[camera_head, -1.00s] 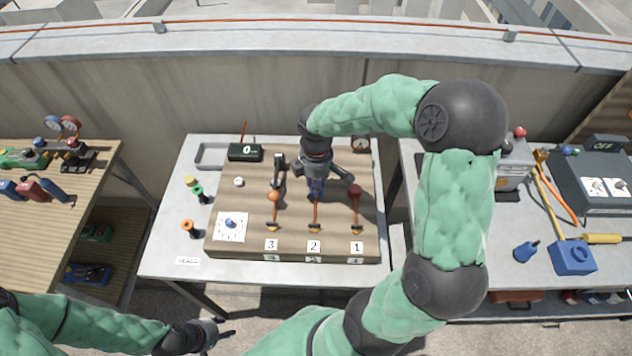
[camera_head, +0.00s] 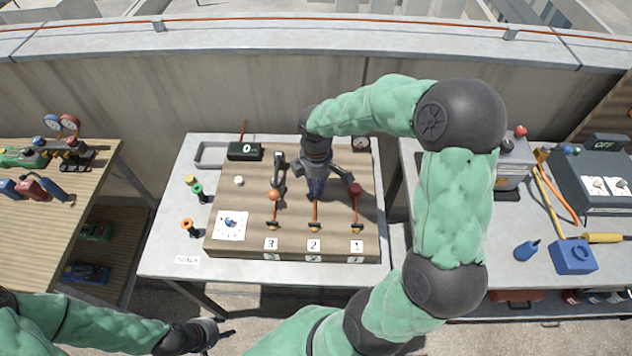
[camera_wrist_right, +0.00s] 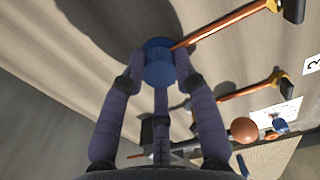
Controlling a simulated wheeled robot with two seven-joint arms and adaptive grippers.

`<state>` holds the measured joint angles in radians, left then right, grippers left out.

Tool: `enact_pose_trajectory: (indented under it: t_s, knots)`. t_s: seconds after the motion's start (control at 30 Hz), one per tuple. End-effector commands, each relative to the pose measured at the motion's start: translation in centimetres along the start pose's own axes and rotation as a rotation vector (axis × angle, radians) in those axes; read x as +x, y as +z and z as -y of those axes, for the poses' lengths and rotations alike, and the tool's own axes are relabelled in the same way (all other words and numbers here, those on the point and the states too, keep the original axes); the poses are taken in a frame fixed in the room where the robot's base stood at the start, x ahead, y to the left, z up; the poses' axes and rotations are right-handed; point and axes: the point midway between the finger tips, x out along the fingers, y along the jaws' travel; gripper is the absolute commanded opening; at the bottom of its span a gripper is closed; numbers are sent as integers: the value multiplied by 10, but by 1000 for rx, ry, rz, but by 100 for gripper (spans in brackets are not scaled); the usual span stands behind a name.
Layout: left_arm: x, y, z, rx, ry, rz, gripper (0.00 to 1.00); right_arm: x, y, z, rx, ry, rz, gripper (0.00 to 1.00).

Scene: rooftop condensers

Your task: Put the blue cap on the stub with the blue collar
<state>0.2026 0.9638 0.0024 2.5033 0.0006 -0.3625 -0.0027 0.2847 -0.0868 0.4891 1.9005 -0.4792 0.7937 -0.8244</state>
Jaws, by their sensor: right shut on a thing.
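My right gripper (camera_head: 316,188) is over the wooden board at the copper line marked 2. In the right wrist view its fingers are shut around a blue cap (camera_wrist_right: 158,73). A wider blue ring, the blue collar (camera_wrist_right: 156,45), shows directly beyond the cap, at the end of a copper pipe (camera_wrist_right: 222,24). Cap and collar look in line and close together; I cannot tell whether the cap is fully seated. The stub itself is hidden. My left gripper (camera_head: 215,334) is low at the left, away from the board; its finger opening is unclear.
The board (camera_head: 240,248) also has a line with an orange ball (camera_head: 273,195) and one with a red top (camera_head: 355,190) beside my right gripper. A white card (camera_head: 231,226) with a blue piece is at front left.

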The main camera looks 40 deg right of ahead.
Motion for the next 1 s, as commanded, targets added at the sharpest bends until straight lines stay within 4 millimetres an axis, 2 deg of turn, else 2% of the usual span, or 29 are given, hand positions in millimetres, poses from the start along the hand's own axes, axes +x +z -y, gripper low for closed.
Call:
enact_pose_trajectory:
  t_s: [0.87, 0.9, 0.97, 1.0]
  knots:
    - [3, 0, 1, 0, 0, 0, 40, 7, 0, 0, 0, 0, 0, 17]
    - [3, 0, 1, 0, 0, 0, 40, 7, 0, 0, 0, 0, 0, 41]
    - [3, 0, 1, 0, 0, 0, 40, 7, 0, 0, 0, 0, 0, 58]
    - [3, 0, 1, 0, 0, 0, 40, 7, 0, 0, 0, 0, 0, 58]
